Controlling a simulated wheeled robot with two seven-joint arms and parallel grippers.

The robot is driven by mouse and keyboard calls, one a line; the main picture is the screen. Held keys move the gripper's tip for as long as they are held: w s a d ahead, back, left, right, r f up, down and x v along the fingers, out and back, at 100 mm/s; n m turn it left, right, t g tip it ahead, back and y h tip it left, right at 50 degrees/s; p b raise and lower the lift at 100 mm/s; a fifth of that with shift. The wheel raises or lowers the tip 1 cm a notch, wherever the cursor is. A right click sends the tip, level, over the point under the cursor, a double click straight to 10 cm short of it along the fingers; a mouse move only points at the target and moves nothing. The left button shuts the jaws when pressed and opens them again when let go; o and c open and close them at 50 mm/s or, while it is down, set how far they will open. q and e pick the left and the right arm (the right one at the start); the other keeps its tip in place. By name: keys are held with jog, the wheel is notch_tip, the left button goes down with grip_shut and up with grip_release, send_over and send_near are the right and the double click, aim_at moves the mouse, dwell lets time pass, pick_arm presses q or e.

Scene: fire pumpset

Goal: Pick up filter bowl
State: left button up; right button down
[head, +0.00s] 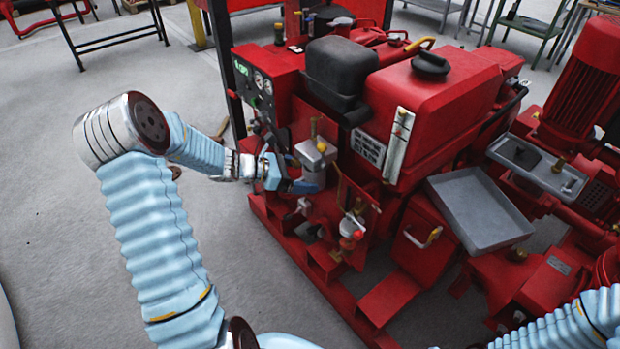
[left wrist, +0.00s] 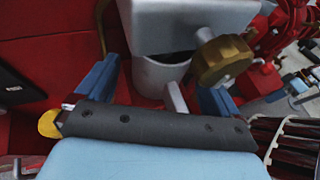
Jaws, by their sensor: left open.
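The filter bowl (head: 313,178) is a grey cup under a square grey filter head (head: 316,152) on the near side of the red pumpset. My left gripper (head: 292,176) reaches it from the left with its blue fingers apart. In the left wrist view the bowl (left wrist: 158,76) shows below the grey head (left wrist: 190,22), between the two blue fingers, one on each side. The gripper's dark front edge hides the bowl's lower part. I cannot tell whether a finger touches it. My right gripper is out of view.
A brass knob (left wrist: 222,60) sticks out close to the right finger. A red-handled valve (head: 350,234) stands below right of the bowl. An empty grey tray (head: 480,208) lies on the red frame to the right. The floor (head: 60,200) at left is clear.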

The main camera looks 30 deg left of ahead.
pick_arm(q)
jog(key=c, duration=1.3)
jog(key=shift+r, duration=0.15)
